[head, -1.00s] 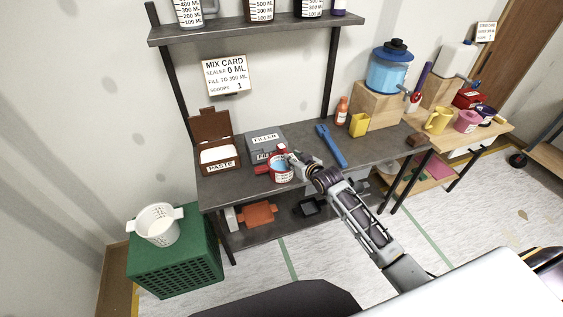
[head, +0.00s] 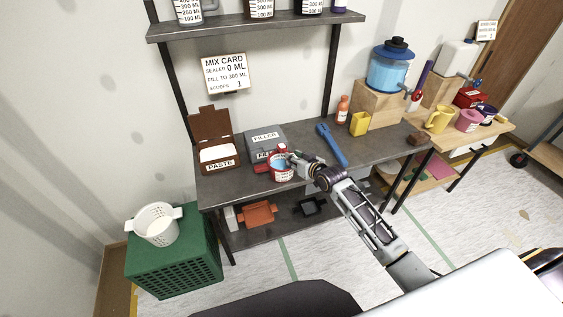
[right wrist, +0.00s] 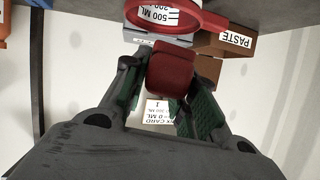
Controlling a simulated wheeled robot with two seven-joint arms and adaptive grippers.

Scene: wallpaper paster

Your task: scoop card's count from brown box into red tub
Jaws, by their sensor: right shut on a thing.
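The brown box (head: 234,163), labelled PASTE, stands on the grey bench with its lid tipped back and white material inside. The red tub (head: 282,174) is right of it, near the bench's front edge, with blue liquid inside. I cannot tell whether it touches the bench. My right gripper (head: 294,160) is at the tub's right side. In the right wrist view its fingers (right wrist: 172,95) are shut on a red handle of the tub, whose rim (right wrist: 178,27) shows above. The mix card (head: 225,74) on the wall reads scoops 1, sealer 0 ML, fill to 300 ML. My left gripper is out of view.
A grey FILLER box (head: 265,135) stands behind the tub. A blue scoop-like tool (head: 331,145) lies to its right. A yellow cup (head: 360,124), an orange bottle (head: 342,110) and a blue dispenser (head: 390,74) stand farther right. A green crate (head: 178,262) stands at lower left.

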